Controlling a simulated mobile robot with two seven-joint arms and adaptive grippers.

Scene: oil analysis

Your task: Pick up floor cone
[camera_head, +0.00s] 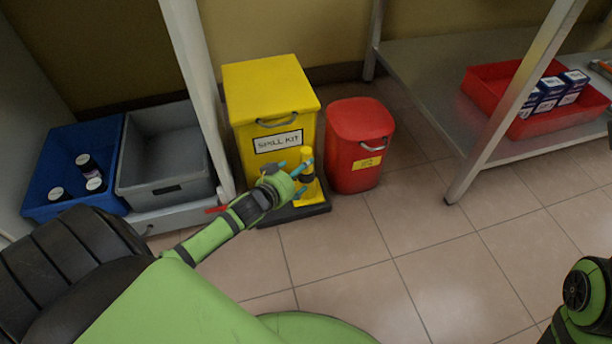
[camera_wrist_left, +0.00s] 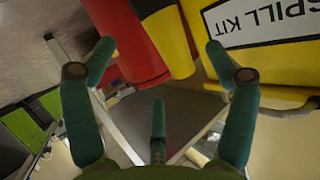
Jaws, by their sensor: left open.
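The floor cone (camera_head: 306,158) is a slim yellow, upright shape in front of the yellow spill kit bin, at its right front corner. The gripper (camera_wrist_left: 158,62) holds nothing. The cone's lower part is partly hidden by the fingers.
The spill kit bin (camera_head: 268,92) stands close behind the cone on a dark base. A red lidded bin (camera_head: 358,130) is just right. Blue (camera_head: 42,195) and grey (camera_head: 165,160) crates sit left. A metal shelf (camera_head: 425,95) carries a red tray. Tiled floor (camera_head: 400,240) in front is clear.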

